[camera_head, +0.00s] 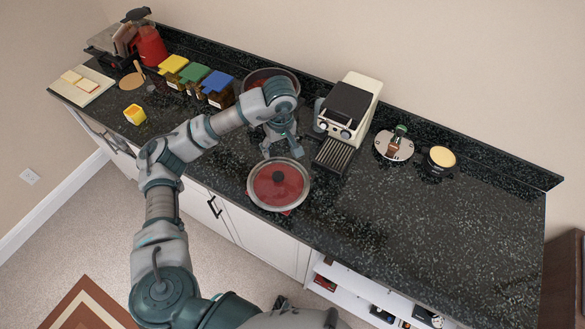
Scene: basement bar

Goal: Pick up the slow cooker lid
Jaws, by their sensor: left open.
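The slow cooker lid (264,196) is a round lid with a pale rim and a dark central knob, and looks red across its middle. It lies near the front edge of the dark speckled counter (430,225), with a bit of red showing below its front rim. My left gripper (282,152) is open and points down just behind the lid, apart from the knob. A round pot (256,77), likely the slow cooker, stands at the back and is partly hidden by my left arm. My right gripper is not in view.
A cream coffee machine (368,88) with a dark drip tray (335,155) stands right of the gripper. Yellow, green and blue-topped containers (217,82) stand left of my arm. A round plate with a bottle (394,146) is farther right. The counter's right end is clear.

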